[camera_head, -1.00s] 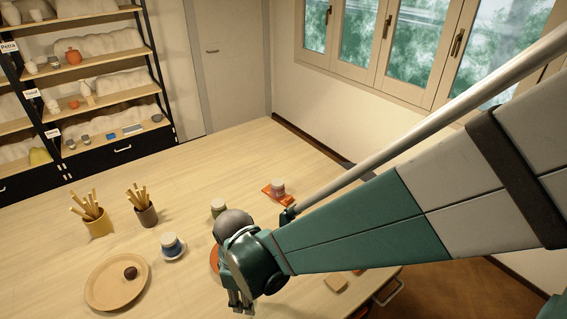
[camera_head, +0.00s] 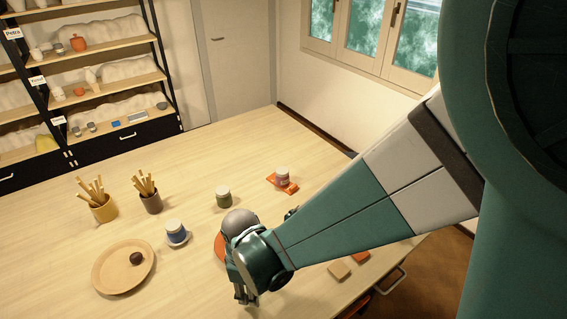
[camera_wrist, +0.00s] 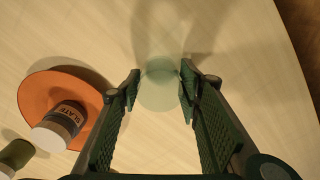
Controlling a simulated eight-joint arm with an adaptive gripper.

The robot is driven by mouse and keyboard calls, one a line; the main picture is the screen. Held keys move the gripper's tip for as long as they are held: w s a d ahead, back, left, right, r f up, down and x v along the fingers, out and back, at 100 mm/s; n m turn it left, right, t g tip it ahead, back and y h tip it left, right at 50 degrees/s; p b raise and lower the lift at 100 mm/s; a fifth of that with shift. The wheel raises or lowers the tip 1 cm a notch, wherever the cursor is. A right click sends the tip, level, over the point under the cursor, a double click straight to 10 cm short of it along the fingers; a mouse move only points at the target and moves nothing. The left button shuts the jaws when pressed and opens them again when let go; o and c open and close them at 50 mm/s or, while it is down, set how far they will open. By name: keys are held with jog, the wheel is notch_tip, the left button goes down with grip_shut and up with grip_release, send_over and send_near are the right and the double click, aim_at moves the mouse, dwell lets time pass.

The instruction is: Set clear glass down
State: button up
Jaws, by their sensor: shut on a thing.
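In the wrist view the clear glass (camera_wrist: 160,92) shows as a faint pale green see-through shape between my two fingers. My gripper (camera_wrist: 160,84) is shut on it, with one finger at each side. Pale wooden table shows through and around the glass; I cannot tell whether its base touches the table. In the head view my gripper (camera_head: 246,300) points down over the near part of the table, and I cannot make out the glass there.
A jar labelled SLATE (camera_wrist: 62,122) stands on an orange disc (camera_wrist: 36,92) left of my gripper. A green jar (camera_head: 223,197), a blue jar (camera_head: 176,230), a round tray (camera_head: 105,285) and two stick pots (camera_head: 103,209) (camera_head: 151,203) stand on the table. Bare table lies around the glass.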

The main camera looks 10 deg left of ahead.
jog(key=shift+f, duration=0.3)
jog(key=o, duration=1)
jog(key=shift+r, duration=0.15)
jog(key=shift+r+p, duration=0.4)
jog(key=shift+r, duration=5.65)
